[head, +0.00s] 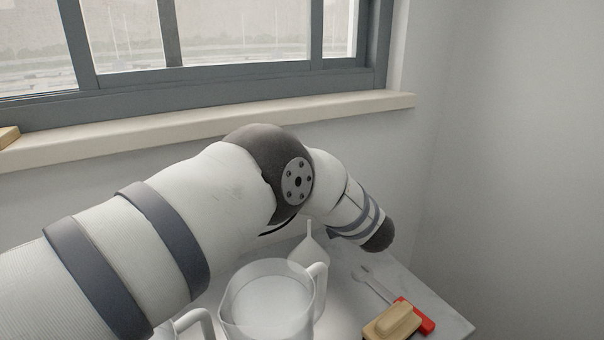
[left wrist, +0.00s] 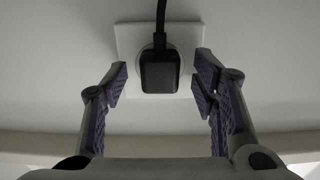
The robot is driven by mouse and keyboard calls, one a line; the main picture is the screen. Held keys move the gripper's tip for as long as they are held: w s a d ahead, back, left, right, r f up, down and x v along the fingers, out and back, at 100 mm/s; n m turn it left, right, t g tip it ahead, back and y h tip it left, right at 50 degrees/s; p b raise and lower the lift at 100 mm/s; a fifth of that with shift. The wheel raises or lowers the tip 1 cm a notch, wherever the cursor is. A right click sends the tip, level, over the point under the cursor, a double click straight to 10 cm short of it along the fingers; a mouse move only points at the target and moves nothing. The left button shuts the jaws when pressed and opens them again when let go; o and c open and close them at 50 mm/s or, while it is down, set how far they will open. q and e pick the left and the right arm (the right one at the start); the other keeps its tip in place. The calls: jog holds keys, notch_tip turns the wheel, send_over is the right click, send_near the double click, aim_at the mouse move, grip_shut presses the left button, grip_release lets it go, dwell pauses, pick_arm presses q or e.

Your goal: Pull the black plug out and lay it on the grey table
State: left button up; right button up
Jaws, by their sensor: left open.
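The black plug (left wrist: 160,72) sits in a white wall socket plate (left wrist: 130,42) in the left wrist view, with its black cord (left wrist: 161,16) leading up out of frame. My left gripper (left wrist: 161,84) is open, with its purple-padded fingers on either side of the plug and gaps on both sides. Nothing is held. In the head view my left arm crosses the picture and neither the plug nor the gripper shows. A light grey table top (head: 345,300) shows at the bottom. My right gripper is in neither view.
On the table stand a clear jug (head: 268,300) and a white funnel (head: 309,246). A wooden block-like item (head: 391,322), a red-handled tool (head: 418,316) and a metal utensil (head: 372,283) lie at the right. A window sill (head: 340,108) runs behind my arm.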

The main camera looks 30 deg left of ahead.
pick_arm(q)
grip_shut()
jog(key=p+v, duration=0.3)
jog(key=v, duration=0.3)
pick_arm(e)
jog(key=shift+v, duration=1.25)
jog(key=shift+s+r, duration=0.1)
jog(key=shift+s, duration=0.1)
pick_arm(q)
jog(key=s+d+r+p, duration=0.2)
jog(key=d+r+p, duration=0.1)
jog(key=r+p, duration=0.2)
notch_tip(320, 180, up, 2)
jog(key=shift+d, duration=0.25)
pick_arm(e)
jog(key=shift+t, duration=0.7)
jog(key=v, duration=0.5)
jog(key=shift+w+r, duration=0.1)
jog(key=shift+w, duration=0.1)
